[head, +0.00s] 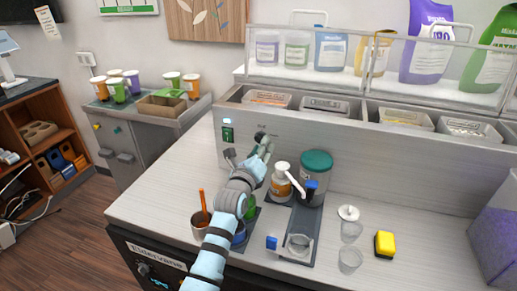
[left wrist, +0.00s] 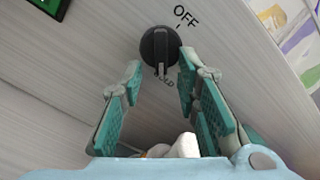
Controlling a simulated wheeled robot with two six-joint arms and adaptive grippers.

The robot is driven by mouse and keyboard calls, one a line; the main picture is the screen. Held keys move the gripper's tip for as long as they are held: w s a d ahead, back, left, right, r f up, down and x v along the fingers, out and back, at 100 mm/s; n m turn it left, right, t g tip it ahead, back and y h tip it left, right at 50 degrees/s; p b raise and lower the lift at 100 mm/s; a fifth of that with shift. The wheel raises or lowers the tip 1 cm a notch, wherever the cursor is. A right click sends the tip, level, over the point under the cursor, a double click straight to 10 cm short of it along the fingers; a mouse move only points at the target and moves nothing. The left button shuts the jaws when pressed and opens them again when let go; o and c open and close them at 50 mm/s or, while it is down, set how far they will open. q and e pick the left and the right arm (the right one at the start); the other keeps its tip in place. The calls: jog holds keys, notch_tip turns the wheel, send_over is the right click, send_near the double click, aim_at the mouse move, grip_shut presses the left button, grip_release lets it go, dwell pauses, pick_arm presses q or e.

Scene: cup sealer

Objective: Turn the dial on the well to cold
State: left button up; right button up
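The dial (left wrist: 158,46) is a round black knob on the pale panel in the left wrist view. Its raised grip points down in that view, toward a partly covered label that reads like COLD (left wrist: 166,82). The OFF label (left wrist: 185,16) is above it to the right. My left gripper (left wrist: 160,66) is open, with its teal fingers on either side of the dial's lower part; I cannot tell whether they touch it. In the head view the left gripper (head: 264,147) is at the panel and mostly covers the dial. My right gripper is not in view.
Clear cups (head: 350,260) and a yellow block (head: 384,244) are farther right.

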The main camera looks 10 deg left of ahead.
pick_arm(q)
jog(key=s, duration=1.2)
jog(key=shift+a, duration=0.35)
